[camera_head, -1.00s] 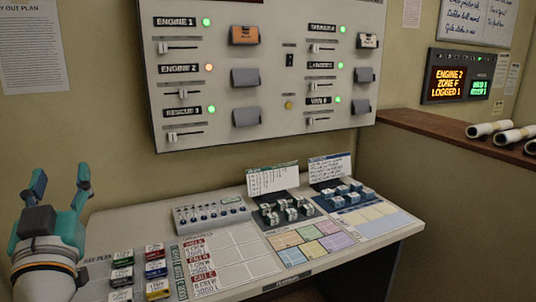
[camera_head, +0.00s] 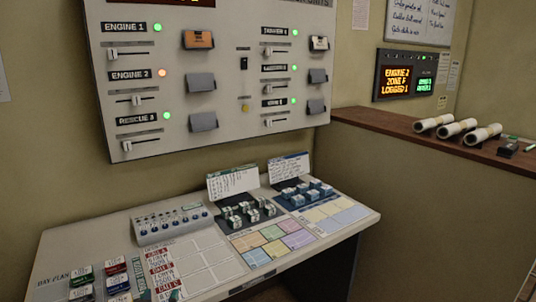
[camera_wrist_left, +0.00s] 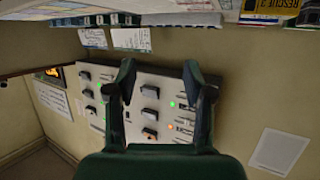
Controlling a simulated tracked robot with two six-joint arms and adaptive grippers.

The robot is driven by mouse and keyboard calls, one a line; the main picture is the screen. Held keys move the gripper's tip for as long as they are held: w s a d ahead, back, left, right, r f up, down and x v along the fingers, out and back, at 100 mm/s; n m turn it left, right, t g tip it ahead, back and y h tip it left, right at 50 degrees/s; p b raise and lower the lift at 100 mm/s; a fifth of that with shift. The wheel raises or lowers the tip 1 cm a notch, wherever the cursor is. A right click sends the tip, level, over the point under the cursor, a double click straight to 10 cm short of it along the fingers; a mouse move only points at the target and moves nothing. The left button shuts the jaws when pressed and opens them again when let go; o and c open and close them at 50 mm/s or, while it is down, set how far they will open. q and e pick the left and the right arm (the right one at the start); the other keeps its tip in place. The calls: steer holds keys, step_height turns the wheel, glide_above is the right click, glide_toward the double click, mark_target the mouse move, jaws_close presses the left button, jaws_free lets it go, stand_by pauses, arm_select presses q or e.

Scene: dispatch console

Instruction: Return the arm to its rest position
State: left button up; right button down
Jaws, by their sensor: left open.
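My left gripper (camera_wrist_left: 159,72) shows clearly in the left wrist view. Its two dark green fingers stand apart with nothing between them. Behind them, and apart from them as far as I can tell, is the wall panel (camera_wrist_left: 137,92), which appears upside down in this view. In the head view the left arm is no longer plainly visible; small dark bits at the bottom edge may be its fingertips, but I cannot tell. The wall panel (camera_head: 222,75) with sliders and lamps hangs above the desk. My right gripper is in neither view.
The desk (camera_head: 75,243) carries a switch box (camera_head: 172,224), coloured tags (camera_head: 116,268), dark racks of small blocks (camera_head: 248,212) and upright cards (camera_head: 233,181). A brown-topped ledge (camera_head: 380,127) at right holds white rolls (camera_head: 457,131). A lit display (camera_head: 404,75) hangs above it.

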arm_select(q)
steer(key=s+d+f+g+h, duration=0.1)
steer(key=s+d+f+g, duration=0.15)
steer(key=f, duration=0.45)
steer(key=s+d+f+g+h, duration=0.1)
steer(key=s+d+f+g, duration=0.15)
steer(key=f, duration=0.45)
steer(key=s+d+f+g+h, duration=0.15)
steer(key=s+f, duration=0.25)
steer(key=f, duration=0.4)
steer(key=s+d+f+g+h, duration=0.1)
steer(key=s+d+f+g, duration=0.2)
steer(key=s+f, duration=0.2)
steer(key=s+d+f+n+g+p, duration=0.1)
steer(key=s+f+g, duration=0.3)
steer(key=s, duration=0.6)
steer(key=shift+d+f+h, duration=0.35)
steer(key=shift+d+f, duration=0.45)
steer(key=shift+d, duration=0.1)
